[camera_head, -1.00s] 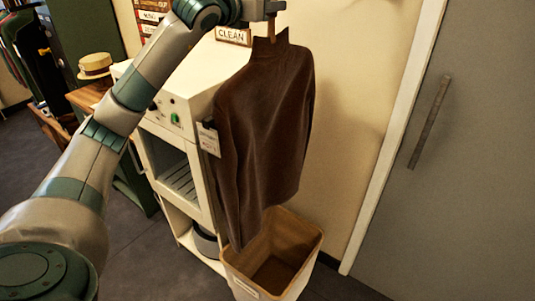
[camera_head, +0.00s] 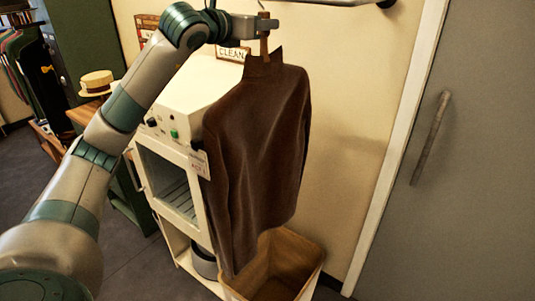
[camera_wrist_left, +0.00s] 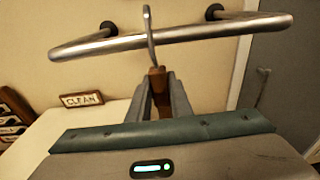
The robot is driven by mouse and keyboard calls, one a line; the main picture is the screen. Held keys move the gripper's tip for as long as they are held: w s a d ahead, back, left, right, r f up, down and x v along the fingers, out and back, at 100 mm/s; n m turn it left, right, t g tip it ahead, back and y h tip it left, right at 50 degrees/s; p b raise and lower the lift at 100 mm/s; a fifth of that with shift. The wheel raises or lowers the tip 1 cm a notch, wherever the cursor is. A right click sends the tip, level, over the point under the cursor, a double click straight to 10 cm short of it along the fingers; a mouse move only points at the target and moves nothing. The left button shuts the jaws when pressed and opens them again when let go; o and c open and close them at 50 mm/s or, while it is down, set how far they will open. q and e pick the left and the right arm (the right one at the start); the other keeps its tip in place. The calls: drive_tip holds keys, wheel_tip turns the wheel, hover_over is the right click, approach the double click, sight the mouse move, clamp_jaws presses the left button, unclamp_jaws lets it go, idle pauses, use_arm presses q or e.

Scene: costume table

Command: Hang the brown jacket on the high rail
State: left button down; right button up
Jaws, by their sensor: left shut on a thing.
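The brown jacket (camera_head: 262,150) hangs from a wooden hanger in the head view. My left gripper (camera_head: 264,28) is shut on the hanger's neck, just above the jacket's collar. In the left wrist view the hanger neck (camera_wrist_left: 157,78) is between my fingers, and the metal hook (camera_wrist_left: 149,35) stands up from it. The high rail (camera_wrist_left: 185,35) is a metal bar on wall mounts; the hook crosses in front of it in that view. I cannot tell whether the hook touches it. Part of the rail (camera_head: 345,2) shows at the head view's top edge. My right gripper is out of view.
A white cabinet (camera_head: 185,100) with a "CLEAN" sign (camera_head: 230,53) stands behind and left of the jacket. An open bin (camera_head: 310,262) is beneath its hem. A grey door (camera_head: 465,160) is at right. A straw hat (camera_head: 97,82) lies on a wooden surface at left.

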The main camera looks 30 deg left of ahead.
use_arm(q)
drive_tip(key=shift+s+a+r+b, duration=0.15)
drive_tip(key=shift+s+b, duration=0.4)
drive_tip(key=shift+s, duration=0.95)
drive_tip(key=shift+b, duration=0.3)
drive_tip(key=shift+s, duration=0.1)
